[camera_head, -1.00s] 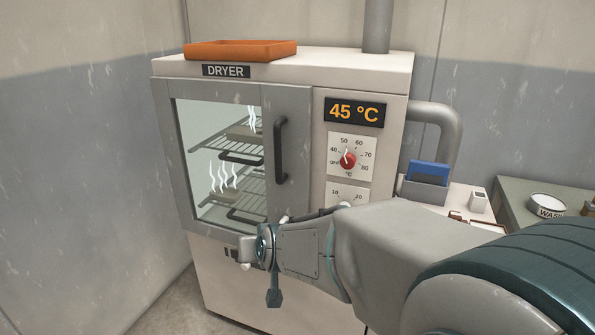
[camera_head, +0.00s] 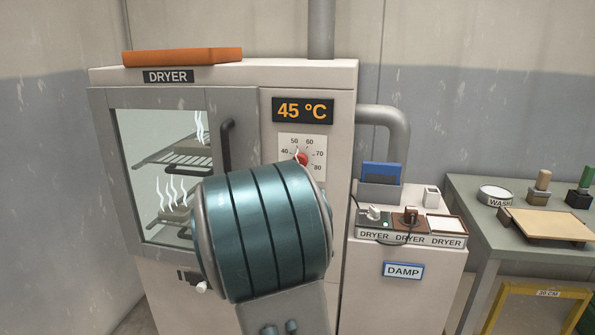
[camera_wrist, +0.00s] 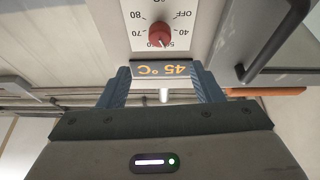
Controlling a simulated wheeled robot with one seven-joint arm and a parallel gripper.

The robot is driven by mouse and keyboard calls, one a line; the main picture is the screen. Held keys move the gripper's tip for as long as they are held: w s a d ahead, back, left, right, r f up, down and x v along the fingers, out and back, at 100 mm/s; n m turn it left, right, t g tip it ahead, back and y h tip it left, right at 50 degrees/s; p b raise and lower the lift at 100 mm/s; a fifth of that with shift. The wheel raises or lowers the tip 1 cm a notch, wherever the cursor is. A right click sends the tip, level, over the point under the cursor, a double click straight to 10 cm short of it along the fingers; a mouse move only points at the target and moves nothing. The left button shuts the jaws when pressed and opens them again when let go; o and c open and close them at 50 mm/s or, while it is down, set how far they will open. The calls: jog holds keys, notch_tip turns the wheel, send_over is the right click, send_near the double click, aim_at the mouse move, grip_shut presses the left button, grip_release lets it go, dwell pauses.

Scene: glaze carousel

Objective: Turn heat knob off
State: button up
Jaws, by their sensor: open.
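The red heat knob (camera_head: 302,158) sits on a white temperature dial (camera_head: 287,143) on the dryer front, partly covered by my arm in the head view. Its white pointer is between 40 and 50. The display (camera_head: 302,110) above reads 45 °C. In the wrist view, which is upside down, the knob (camera_wrist: 161,35) is ahead of my gripper (camera_wrist: 163,72). My gripper is open and empty, its fingers apart, with the display (camera_wrist: 162,70) visible between them. The knob appears beyond the fingertips, not between them. The head view hides my gripper behind my arm.
The dryer door (camera_head: 222,205) is shut, with its dark handle (camera_head: 227,145) left of the dial; the handle also shows in the wrist view (camera_wrist: 277,45). An orange tray (camera_head: 182,57) lies on top.

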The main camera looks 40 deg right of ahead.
jog(key=p+x, duration=0.1)
jog(key=x, duration=1.2)
jog(key=shift+p, duration=0.35)
jog(key=shift+w+d+r, duration=0.1)
jog(key=c, duration=1)
